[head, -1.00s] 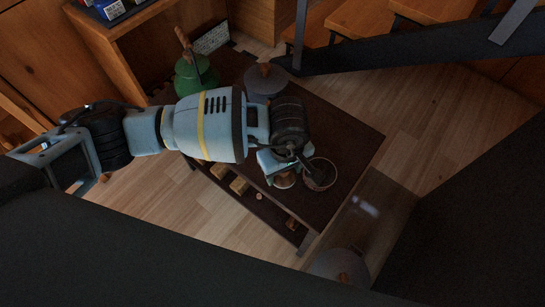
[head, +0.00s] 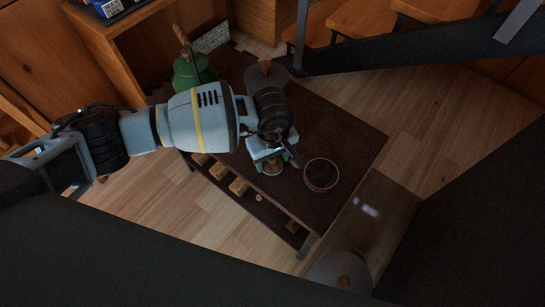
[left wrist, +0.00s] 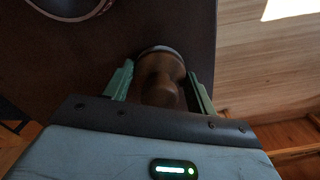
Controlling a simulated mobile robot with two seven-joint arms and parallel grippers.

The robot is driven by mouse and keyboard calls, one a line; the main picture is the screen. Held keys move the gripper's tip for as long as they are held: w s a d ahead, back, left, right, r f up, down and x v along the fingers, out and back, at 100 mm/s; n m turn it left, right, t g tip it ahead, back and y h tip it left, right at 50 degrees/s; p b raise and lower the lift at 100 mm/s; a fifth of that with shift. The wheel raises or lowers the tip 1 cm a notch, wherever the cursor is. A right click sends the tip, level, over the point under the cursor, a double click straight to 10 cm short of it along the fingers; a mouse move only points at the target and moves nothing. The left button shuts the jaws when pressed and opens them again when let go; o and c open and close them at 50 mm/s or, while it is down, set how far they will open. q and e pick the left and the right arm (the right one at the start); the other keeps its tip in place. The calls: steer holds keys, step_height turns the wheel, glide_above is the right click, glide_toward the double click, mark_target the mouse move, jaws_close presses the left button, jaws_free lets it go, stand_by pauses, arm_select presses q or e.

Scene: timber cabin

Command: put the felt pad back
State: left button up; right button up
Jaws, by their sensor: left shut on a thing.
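My left gripper (head: 270,163) is over the dark low table (head: 345,130). A little of that object (head: 273,168) shows below the gripper in the head view. I cannot tell whether it touches the table. A round open container (head: 321,188) with a pale reddish rim and dark inside stands just right of the gripper, apart from it. I cannot make out a felt pad for certain. My right gripper is not in view.
A grey round thing with a wooden knob (head: 266,72) and a green pear-shaped thing (head: 187,73) stand behind the arm. Small wooden blocks (head: 238,187) lie on the lower shelf. Another knobbed grey thing (head: 340,270) is at the bottom. The table's right part is clear.

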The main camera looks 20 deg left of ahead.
arm_select(q)
steer(key=o, duration=0.8)
steer(key=shift+f, duration=0.1)
steer(key=shift+o, duration=1.1)
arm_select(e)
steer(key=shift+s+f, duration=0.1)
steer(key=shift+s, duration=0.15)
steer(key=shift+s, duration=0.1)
arm_select(q)
steer(key=shift+r, duration=0.55)
step_height(320, 180, up, 11)
steer(key=shift+r+p, duration=0.15)
steer(key=shift+p, duration=1.05)
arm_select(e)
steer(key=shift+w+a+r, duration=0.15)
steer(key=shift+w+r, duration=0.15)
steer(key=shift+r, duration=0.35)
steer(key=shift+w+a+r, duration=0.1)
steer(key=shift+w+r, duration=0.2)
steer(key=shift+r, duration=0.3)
